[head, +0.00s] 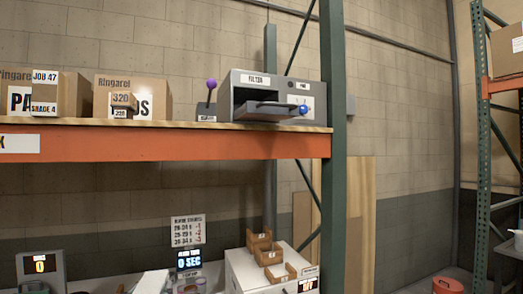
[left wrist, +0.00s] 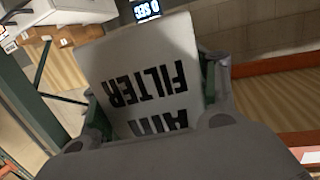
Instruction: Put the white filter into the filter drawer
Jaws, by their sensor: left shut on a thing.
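The white filter (left wrist: 140,65) is a flat pale panel with black upside-down lettering that reads "AIR FILTER". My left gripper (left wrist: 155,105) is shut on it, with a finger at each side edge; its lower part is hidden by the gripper. Neither the filter nor my grippers show in the head view. My right gripper is not in view.
An orange shelf beam (head: 200,146) and a green upright (head: 338,150) border the machine. Cardboard boxes (head: 148,92) and a purple-knobbed lever (head: 211,86) stand left of it. A blue knob (head: 303,109) sits on its front. Wooden bins (head: 268,254) stand below.

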